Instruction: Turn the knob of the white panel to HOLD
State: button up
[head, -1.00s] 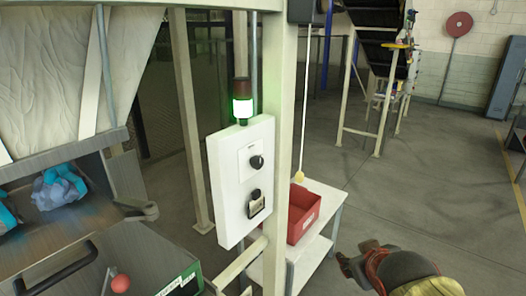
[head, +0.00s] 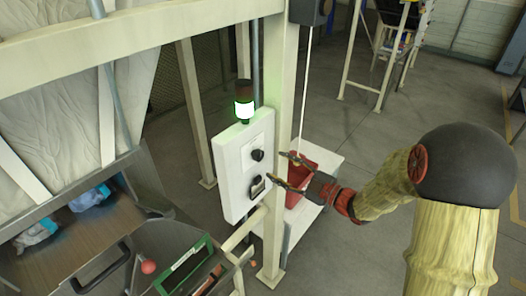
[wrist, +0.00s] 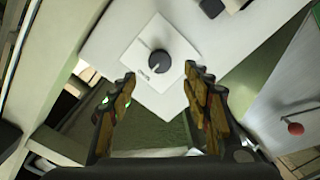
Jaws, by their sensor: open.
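The white panel (head: 232,180) is fixed to the frame beside a post, in the middle of the head view. Its upper black knob (head: 257,155) sits on a pale square plate, and a lower black control (head: 257,186) is beneath it. My gripper (head: 277,166) is open and empty, to the right of the panel, its fingers pointing at it. In the wrist view a dark round knob (wrist: 159,62) with a white pointer line sits on a white plate, just beyond and between the two open fingertips (wrist: 160,78). The plate lettering is too small to read.
A green-lit beacon (head: 244,109) stands above the panel. The cream post (head: 277,100) rises close to my fingers. A red bin (head: 312,165) on a white table (head: 328,158) is behind the gripper. A metal chute with blue bags (head: 90,197) is at left.

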aim_at(261, 157)
jog(key=p+x, duration=0.1)
jog(key=x, duration=0.6)
jog(key=shift+w+a, duration=0.1)
jog(key=shift+a, duration=0.1)
jog(key=shift+c, duration=0.3)
jog(key=c, duration=1.1)
